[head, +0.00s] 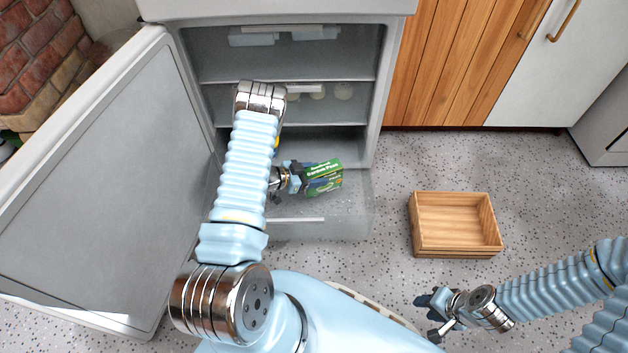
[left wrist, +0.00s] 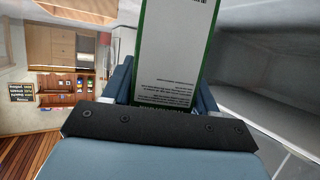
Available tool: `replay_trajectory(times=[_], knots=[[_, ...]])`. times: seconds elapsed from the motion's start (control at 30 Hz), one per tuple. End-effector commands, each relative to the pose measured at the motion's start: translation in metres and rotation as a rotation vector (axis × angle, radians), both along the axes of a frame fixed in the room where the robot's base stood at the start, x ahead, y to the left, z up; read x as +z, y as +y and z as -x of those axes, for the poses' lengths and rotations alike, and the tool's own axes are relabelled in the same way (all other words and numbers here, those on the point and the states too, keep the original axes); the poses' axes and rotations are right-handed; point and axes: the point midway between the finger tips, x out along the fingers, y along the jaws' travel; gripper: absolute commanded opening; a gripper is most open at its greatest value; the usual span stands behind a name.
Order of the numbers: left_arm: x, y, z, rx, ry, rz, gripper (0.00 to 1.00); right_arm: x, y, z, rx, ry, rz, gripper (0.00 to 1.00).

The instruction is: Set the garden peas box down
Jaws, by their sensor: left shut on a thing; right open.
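The garden peas box (head: 324,178) is green with white lettering. In the head view it is in front of the open fridge or freezer, over its pulled-out clear drawer (head: 340,222). My left gripper (head: 304,178) is shut on its left end. In the left wrist view the box's white printed side (left wrist: 168,60) rises between the fingers. I cannot tell whether the box touches the drawer. My right gripper (head: 432,315) is open and empty, low on the right above the floor.
The open door (head: 110,190) stands at the left. Shelves (head: 285,75) inside hold a few items. An empty wooden crate (head: 458,246) lies on the speckled floor at the right, with free floor around it. Wooden cabinets (head: 455,60) stand behind.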

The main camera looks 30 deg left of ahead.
Motion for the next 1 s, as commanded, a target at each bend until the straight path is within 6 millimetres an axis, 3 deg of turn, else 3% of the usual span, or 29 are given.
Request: replay_trajectory(times=[0.13,0.53,0.57,0.6,0.7,1.0], knots=[[-0.025,0.000,0.000,-0.002,0.000,0.001,0.10,-0.007,0.001,0.000,0.001,0.002,-0.001,0.40],[-0.030,0.000,0.000,0.000,-0.002,0.001,0.10,-0.010,0.001,0.000,0.002,0.002,-0.002,0.40],[-0.029,0.000,0.000,0.000,-0.001,0.001,0.62,-0.009,0.001,0.000,0.002,0.002,-0.002,0.40],[-0.029,0.000,0.000,0.000,-0.001,0.001,0.68,-0.008,0.001,0.000,0.002,0.002,-0.002,0.40],[-0.029,0.000,0.000,0.000,0.000,0.000,0.83,-0.008,0.001,0.000,0.002,0.002,-0.002,0.40],[-0.027,0.000,0.000,0.000,0.000,0.000,0.83,-0.006,0.001,0.000,0.002,0.001,-0.002,0.40]])
